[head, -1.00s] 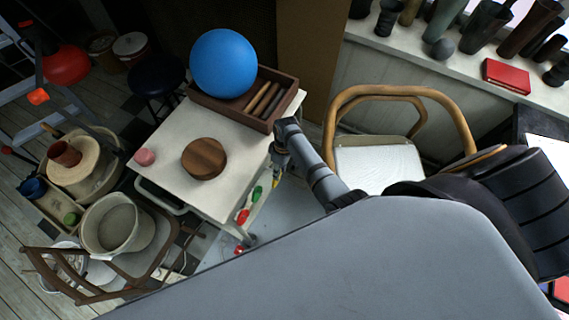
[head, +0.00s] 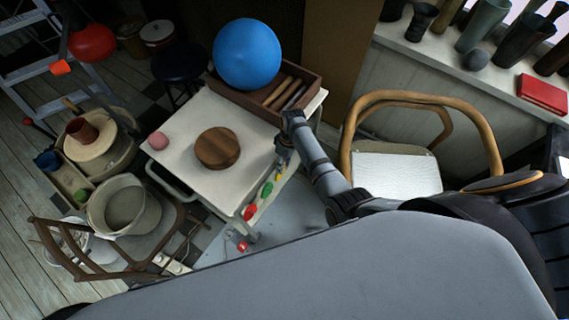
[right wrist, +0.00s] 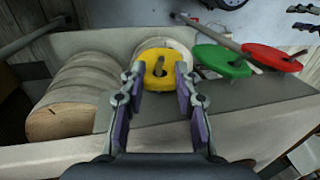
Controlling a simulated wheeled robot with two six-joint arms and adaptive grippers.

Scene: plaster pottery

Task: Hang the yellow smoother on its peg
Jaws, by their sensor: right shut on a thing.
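The yellow smoother (right wrist: 151,82) is a rounded flat disc with a dark slot or peg end in it. In the right wrist view it lies between the fingertips of my right gripper (right wrist: 159,88), which is shut on it. It is close against the side of the table. I cannot tell whether a peg passes through its hole. In the head view my right gripper (head: 283,153) is beside the table's right edge, and the smoother is mostly hidden there. A green smoother (right wrist: 217,63) and a red smoother (right wrist: 268,59) hang on pegs to its right in the wrist view. My left gripper is not in view.
A chair (head: 397,172) stands to the right. Pale round cylinders (right wrist: 62,110) sit left of the gripper in the wrist view.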

